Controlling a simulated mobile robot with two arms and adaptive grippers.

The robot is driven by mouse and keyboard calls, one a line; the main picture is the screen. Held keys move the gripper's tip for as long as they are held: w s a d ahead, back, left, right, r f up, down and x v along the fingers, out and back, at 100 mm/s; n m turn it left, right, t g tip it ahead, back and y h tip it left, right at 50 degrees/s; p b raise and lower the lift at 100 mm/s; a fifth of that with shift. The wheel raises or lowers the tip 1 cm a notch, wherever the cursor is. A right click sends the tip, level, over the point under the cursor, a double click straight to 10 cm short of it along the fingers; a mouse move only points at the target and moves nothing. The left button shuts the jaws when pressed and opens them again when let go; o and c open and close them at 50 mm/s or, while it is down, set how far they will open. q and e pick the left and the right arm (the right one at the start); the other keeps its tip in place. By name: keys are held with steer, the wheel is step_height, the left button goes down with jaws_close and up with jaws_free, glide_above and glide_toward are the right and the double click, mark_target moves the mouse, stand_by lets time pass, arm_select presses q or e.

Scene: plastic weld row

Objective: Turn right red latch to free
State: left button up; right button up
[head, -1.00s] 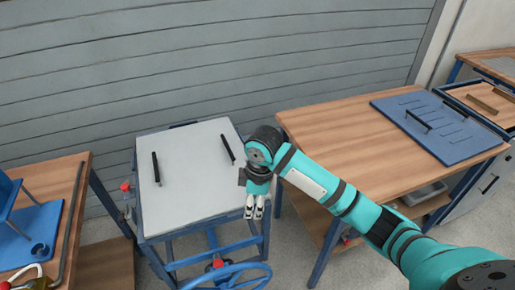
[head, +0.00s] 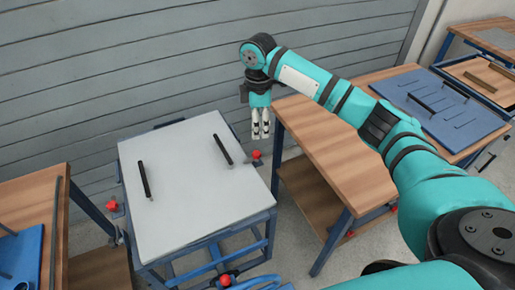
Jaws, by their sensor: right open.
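The right red latch (head: 257,155) is a small red knob at the right side of the grey-topped blue-framed stand (head: 185,215). My right gripper (head: 260,137) hangs with its fingers pointing down and shows just above the latch in the head view. It is open and holds nothing. A gap shows between fingertips and knob, but the exact height is hard to tell. Another red knob (head: 112,205) sits at the stand's left side, and a red knob (head: 225,280) shows at its front. My left gripper is out of view.
Two black handles, left (head: 145,180) and right (head: 222,150), stand on the grey top. A wooden bench (head: 335,165) with a blue board (head: 440,105) is close on the right. Another bench (head: 35,195) is at left. A grey slatted wall (head: 120,60) stands behind.

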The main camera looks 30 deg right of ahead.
mark_target(258, 153)
step_height(258, 153, down, 10)
steer(key=shift+w+f+p, duration=0.1)
steer(key=shift+p, duration=0.25)
steer(key=shift+f, duration=0.7)
jaws_close()
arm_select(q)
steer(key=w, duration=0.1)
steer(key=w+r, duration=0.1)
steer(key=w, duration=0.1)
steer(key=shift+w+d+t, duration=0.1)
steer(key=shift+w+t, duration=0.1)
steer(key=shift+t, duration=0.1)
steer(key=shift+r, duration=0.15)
